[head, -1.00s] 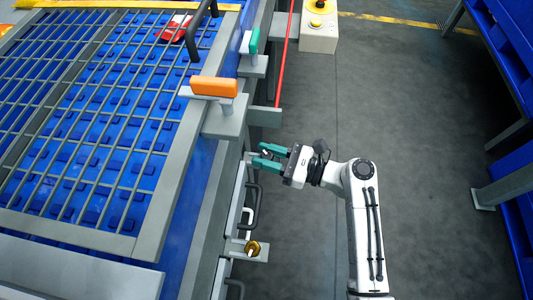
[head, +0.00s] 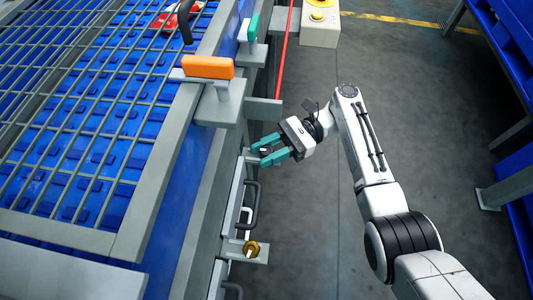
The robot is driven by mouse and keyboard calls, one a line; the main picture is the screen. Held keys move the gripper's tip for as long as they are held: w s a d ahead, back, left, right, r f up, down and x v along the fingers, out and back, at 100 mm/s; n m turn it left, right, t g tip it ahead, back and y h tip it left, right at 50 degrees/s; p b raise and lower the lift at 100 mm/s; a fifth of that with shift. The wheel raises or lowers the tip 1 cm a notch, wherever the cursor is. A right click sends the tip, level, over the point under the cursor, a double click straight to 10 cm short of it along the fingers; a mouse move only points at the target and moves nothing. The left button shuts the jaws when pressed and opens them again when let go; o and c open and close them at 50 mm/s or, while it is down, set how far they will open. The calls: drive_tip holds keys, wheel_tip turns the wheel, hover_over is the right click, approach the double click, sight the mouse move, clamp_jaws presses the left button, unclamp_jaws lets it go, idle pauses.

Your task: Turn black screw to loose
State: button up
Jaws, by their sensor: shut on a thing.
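My gripper (head: 259,154) has teal fingers and reaches in from the right to the side of the machine. Its fingers are shut on a small dark piece between them, which I take to be the black screw (head: 265,151). The fingers hide most of it. It is at the machine's side frame, just below a grey bracket and above a dark curved handle. I cannot tell how far the screw is turned.
An orange handle (head: 208,67) and a green handle (head: 253,27) stand on the machine's edge above. A dark curved handle (head: 253,205) and a brass knob (head: 251,249) are below. A red bar runs up behind.

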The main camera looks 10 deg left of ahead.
drive_tip(key=shift+d+f+n+g+h+b, duration=0.1)
drive_tip(key=shift+f+n+g+h+b, duration=0.3)
drive_tip(key=shift+b, duration=1)
drive_tip(key=shift+a+f+n+g+h+b, duration=0.1)
drive_tip(key=shift+n+g+h+b, duration=0.6)
drive_tip(key=shift+b, duration=0.75)
drive_tip(key=shift+d+f+n+g+h+b, duration=0.1)
drive_tip(key=shift+f+n+g+h+b, duration=0.2)
drive_tip(key=shift+g+h+b, duration=0.75)
drive_tip(key=shift+y+b, duration=0.35)
drive_tip(key=shift+b, duration=0.65)
drive_tip(key=shift+r+n+h+b, duration=0.1)
drive_tip(key=shift+n+h+b, duration=0.35)
drive_tip(key=shift+b, duration=0.8)
drive_tip(key=shift+s+r+n+g+h+b, duration=0.1)
drive_tip(key=shift+r+n+g+h+b, duration=0.35)
drive_tip(key=shift+b, duration=1.1)
drive_tip(key=shift+f, duration=0.1)
drive_tip(key=o, duration=1)
drive_tip(key=shift+o, duration=0.2)
drive_tip(key=shift+r, duration=0.2)
